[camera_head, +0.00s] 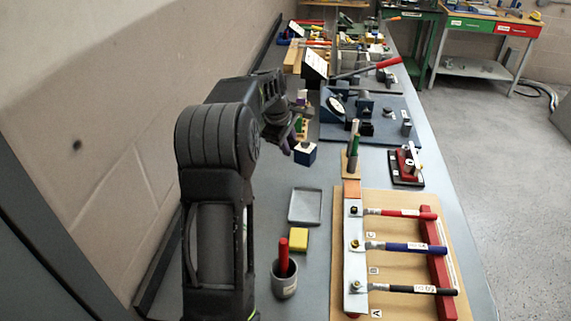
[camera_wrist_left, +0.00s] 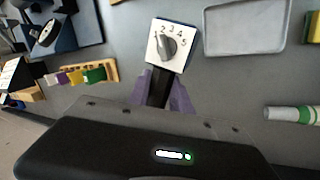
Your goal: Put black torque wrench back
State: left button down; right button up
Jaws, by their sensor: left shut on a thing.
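My left gripper (camera_head: 290,142) hangs over the far part of the bench. In the left wrist view its purple fingers (camera_wrist_left: 164,95) are shut on a dark piece, seen nearly end-on. My right gripper is not in view.
A wooden rack (camera_wrist_left: 83,75) with coloured pieces stands beside the box. A grey tray (camera_head: 305,206), yellow block (camera_head: 299,240) and cup (camera_head: 284,279) lie nearer. A board (camera_head: 404,215) with red, blue and black handled parts is on the right. The wall runs along the left.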

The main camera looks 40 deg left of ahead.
pick_arm(q)
notch_tip(320, 180, down, 3)
jog(key=shift+r, duration=0.15)
notch_tip(320, 180, down, 4)
jog(key=shift+r+p, duration=0.2)
jog(key=shift+p, duration=0.35)
jog(key=shift+f, duration=0.1)
jog(key=shift+f+b, duration=0.4)
jog(key=shift+f, duration=0.05)
jog(key=c, duration=1.2)
grip_release()
jog(key=shift+o, duration=0.2)
